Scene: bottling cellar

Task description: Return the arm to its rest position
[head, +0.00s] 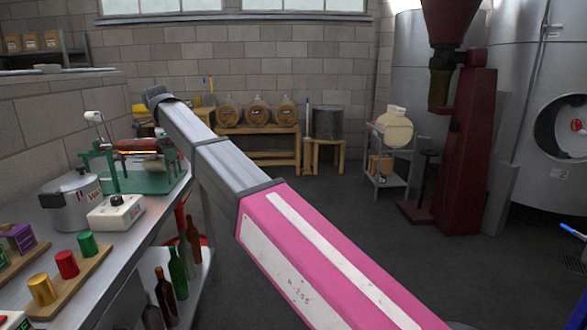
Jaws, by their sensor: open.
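My arm runs from the bottom right of the head view up to the upper left. Its near part is pink with white stripes, its farther part is grey, and it ends in a dark grey joint above the left workbench (165,215). The arm is stretched out over the floor beside the bench. I cannot make out my gripper or its fingers past that dark end, nor anything held there.
The bench carries a green-framed device (150,178), a steel pot (72,203), a white box with a knob (116,214) and coloured cylinders. Bottles (178,270) stand below. Barrels (257,111), a red machine (470,140) and a steel tank (515,60) stand behind. Mid-floor is clear.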

